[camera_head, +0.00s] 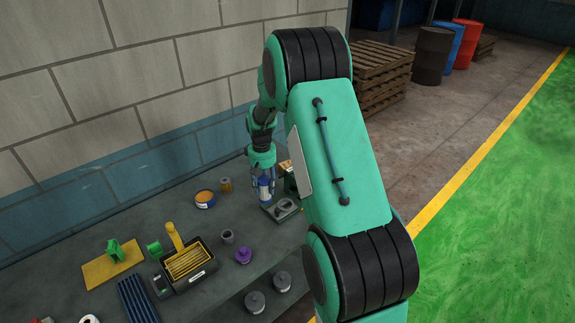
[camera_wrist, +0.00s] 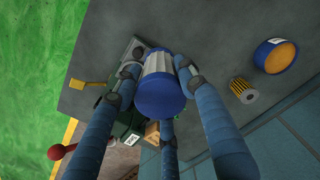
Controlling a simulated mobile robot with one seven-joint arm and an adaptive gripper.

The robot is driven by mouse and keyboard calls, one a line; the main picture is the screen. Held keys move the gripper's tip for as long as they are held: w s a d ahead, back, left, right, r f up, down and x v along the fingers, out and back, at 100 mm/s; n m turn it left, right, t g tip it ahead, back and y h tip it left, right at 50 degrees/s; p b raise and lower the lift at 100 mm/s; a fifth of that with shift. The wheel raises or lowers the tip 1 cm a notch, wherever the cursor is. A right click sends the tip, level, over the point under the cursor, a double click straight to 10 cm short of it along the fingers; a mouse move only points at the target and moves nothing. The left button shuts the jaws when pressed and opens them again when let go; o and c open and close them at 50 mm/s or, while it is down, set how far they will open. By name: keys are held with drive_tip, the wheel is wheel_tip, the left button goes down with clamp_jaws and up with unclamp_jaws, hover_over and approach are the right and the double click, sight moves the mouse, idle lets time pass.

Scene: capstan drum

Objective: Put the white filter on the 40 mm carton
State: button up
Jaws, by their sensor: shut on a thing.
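My gripper (camera_head: 264,183) is shut on the white filter (camera_head: 264,193), which has a pleated white body and blue ends. In the wrist view the three fingers of my gripper (camera_wrist: 160,72) close around the filter (camera_wrist: 163,92), its blue end facing the camera. In the head view it hangs roughly upright near the back right of the bench; I cannot tell whether it touches anything below. A small tan carton (camera_wrist: 152,132) shows in the wrist view, partly hidden by a finger. I cannot read a 40 mm marking.
A grey fixture (camera_head: 285,209) stands beside the filter. A grey cup (camera_head: 227,237), purple knob (camera_head: 243,256) and black tray (camera_head: 187,267) are nearer. The wall closes the bench's back.

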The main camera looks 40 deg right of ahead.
drive_tip(key=w+d+r+p, duration=0.1)
drive_tip(key=w+d+p, duration=0.2)
drive_tip(key=w+d, duration=0.5)
drive_tip(key=w+d+r+p, duration=0.2)
drive_tip(key=w+d, duration=0.7)
drive_tip(key=d, duration=0.7)
drive_tip(key=shift+w+d+p, duration=0.15)
drive_tip(key=shift+w+p, duration=0.15)
drive_tip(key=shift+p, duration=0.3)
drive_tip(key=shift+f, duration=0.15)
hover_over(283, 168)
wheel_tip(283, 168, down, 6)
drive_tip(key=shift+d, duration=0.15)
drive_tip(key=shift+w+f, duration=0.1)
drive_tip(key=shift+f+p, duration=0.3)
drive_tip(key=shift+f, duration=1.45)
drive_tip(key=shift+f, duration=0.2)
